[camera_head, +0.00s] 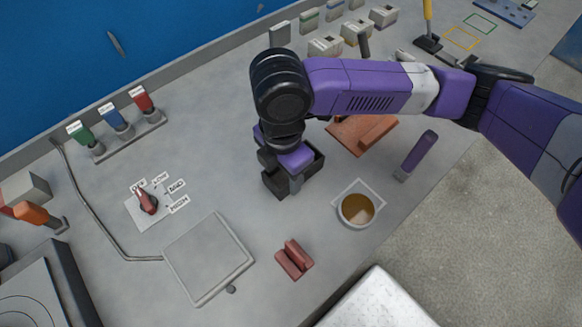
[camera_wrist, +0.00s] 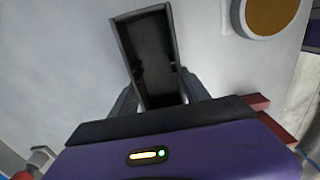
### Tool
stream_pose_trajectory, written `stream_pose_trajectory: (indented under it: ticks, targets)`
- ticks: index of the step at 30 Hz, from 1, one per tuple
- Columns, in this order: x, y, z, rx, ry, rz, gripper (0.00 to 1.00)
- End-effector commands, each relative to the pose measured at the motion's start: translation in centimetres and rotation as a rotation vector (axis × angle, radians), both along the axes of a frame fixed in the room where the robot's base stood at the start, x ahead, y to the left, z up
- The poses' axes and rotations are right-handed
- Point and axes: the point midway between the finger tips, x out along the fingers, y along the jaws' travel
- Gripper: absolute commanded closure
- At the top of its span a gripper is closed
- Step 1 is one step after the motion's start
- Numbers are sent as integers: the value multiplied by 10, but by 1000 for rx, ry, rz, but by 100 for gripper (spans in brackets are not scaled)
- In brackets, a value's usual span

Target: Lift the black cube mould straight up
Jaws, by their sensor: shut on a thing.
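The black cube mould (camera_head: 312,171) is a dark open box in the middle of the bench in the head view. In the wrist view the mould (camera_wrist: 149,50) shows its open top and a dark inside that looks empty. My gripper (camera_head: 284,182) points down over the mould and is shut on it. In the wrist view my gripper (camera_wrist: 160,100) has a finger at each side of the near part of the mould. My wrist hides part of the mould in the head view. I cannot tell whether its base touches the bench.
A red block (camera_head: 294,259) and a grey square plate (camera_head: 208,258) are in front.

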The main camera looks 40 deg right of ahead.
Motion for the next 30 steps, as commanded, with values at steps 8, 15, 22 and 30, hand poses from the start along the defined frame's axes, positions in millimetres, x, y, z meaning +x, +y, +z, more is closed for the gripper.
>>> stream_pose_trajectory:
  ticks: [8,15,22,30]
  targets:
    - [0,0,3,0,0,0,94]
    - [0,0,12,0,0,0,94]
    - [0,0,20,0,0,0,94]
    - [0,0,30,0,0,0,94]
